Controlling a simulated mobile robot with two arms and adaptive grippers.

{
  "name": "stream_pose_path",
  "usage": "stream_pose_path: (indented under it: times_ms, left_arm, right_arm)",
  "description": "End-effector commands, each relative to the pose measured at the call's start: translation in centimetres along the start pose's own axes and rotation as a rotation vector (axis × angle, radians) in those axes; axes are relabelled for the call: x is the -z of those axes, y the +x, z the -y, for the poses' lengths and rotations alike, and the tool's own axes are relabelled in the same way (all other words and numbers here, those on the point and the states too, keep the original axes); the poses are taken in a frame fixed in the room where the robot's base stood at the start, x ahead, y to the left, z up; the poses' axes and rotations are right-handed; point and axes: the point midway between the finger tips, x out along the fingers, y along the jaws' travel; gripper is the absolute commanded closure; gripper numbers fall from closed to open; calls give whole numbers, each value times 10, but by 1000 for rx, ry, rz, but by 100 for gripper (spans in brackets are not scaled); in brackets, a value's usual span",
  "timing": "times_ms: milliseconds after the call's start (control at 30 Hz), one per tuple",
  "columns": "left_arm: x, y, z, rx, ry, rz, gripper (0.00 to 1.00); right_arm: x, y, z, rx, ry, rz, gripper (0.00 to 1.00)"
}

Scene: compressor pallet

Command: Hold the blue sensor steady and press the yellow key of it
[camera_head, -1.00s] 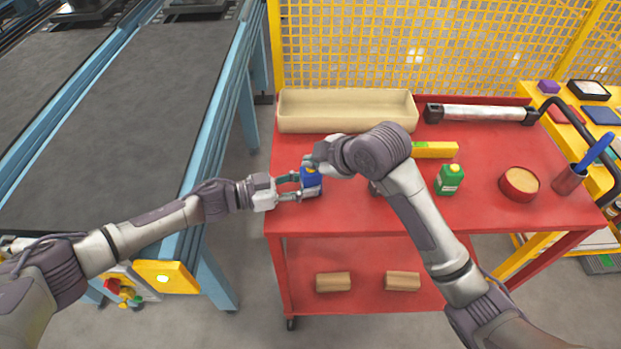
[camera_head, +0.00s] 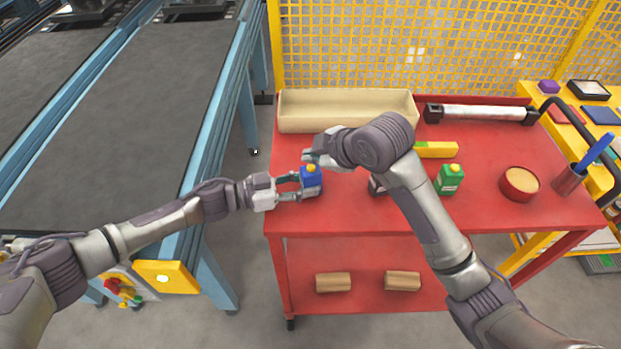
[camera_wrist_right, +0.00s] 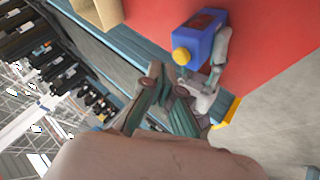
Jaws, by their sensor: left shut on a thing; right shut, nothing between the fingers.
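My left gripper (camera_head: 297,188) is shut on the sensor from the left side. My right gripper (camera_head: 309,157) is shut and empty, just above and behind the key. In the right wrist view its fingertips (camera_wrist_right: 166,80) are near the key, with a small gap between them.
A beige tray (camera_head: 347,126) lies along the back. A grey thing is partly hidden behind my right arm.

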Motion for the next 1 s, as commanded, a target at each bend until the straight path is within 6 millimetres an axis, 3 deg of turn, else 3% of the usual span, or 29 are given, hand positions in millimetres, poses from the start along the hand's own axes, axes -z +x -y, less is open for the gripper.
stream_pose_path:
  times_ms: [167, 633, 1000]
  left_arm:
    - [-1, 0, 0, 0, 0, 1, 82]
    - [-1, 0, 0, 0, 0, 1, 82]
    - [-1, 0, 0, 0, 0, 1, 82]
  right_arm:
    - [1, -2, -2, -1, -1, -1, 100]
    - [24, -32, -24, -2, -1, -2, 100]
    - [25, -35, -25, 0, 0, 0, 100]
